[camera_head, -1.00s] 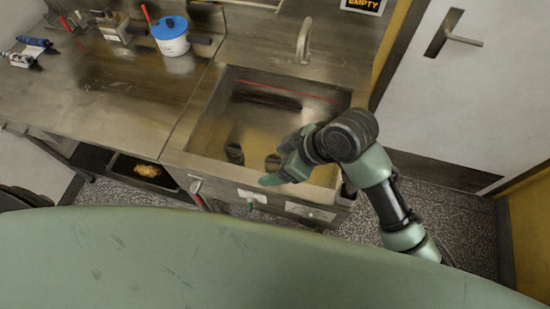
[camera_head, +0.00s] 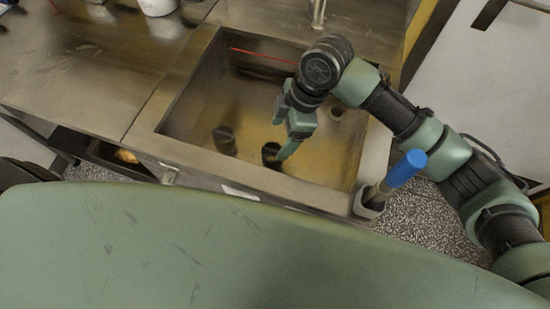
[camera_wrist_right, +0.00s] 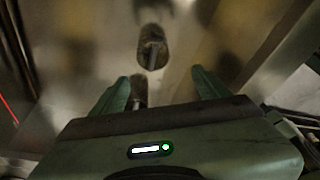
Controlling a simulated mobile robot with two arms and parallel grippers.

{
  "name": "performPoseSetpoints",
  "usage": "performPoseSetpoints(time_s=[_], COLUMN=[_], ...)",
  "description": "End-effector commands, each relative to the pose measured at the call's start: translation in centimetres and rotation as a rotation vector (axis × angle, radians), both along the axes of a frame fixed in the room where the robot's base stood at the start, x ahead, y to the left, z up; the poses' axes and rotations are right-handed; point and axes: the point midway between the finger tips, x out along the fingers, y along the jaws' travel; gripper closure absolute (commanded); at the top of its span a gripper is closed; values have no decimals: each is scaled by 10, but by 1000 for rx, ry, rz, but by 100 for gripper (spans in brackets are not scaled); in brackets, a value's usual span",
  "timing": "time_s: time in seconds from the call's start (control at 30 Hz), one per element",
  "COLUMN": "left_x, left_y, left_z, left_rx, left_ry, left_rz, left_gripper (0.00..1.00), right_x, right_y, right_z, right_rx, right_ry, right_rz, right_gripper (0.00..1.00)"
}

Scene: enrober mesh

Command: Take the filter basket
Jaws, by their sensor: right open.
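I cannot clearly make out a filter basket. Two small dark round shapes, one on the left (camera_head: 225,139) and one on the right (camera_head: 271,155), show in the floor of the steel sink (camera_head: 150,142). I cannot tell whether they are openings or objects. My right gripper (camera_head: 288,130) is over the sink, close to the right dark shape in the head view, open and empty. In the right wrist view, its fingers (camera_wrist_right: 160,88) are spread, with a dark oval (camera_wrist_right: 153,47) ahead between them. My left gripper is not in view.
A blue-handled tool (camera_head: 405,168) stands in a holder at the sink's front right corner, near my right arm. A faucet (camera_head: 319,14) stands behind the sink. A steel counter (camera_head: 90,70) lies to the left, with a white pot (camera_head: 157,5) at its back.

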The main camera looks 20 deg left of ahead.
Motion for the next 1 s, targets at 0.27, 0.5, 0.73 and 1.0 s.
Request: performPoseSetpoints(time_s=[0.27,0.5,0.73,1.0], left_x=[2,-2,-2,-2], left_y=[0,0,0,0], left_z=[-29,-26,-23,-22], left_rx=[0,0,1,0], left_ry=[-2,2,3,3], left_rz=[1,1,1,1], left_gripper=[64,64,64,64], right_x=[-1,-4,-6,-7], right_y=[2,10,21,24], right_z=[-36,-59,-92,-102], right_rx=[2,0,0,2], right_ry=[1,2,1,-1], right_rz=[-1,-2,-2,-1], right_gripper=[24,24,24,24])
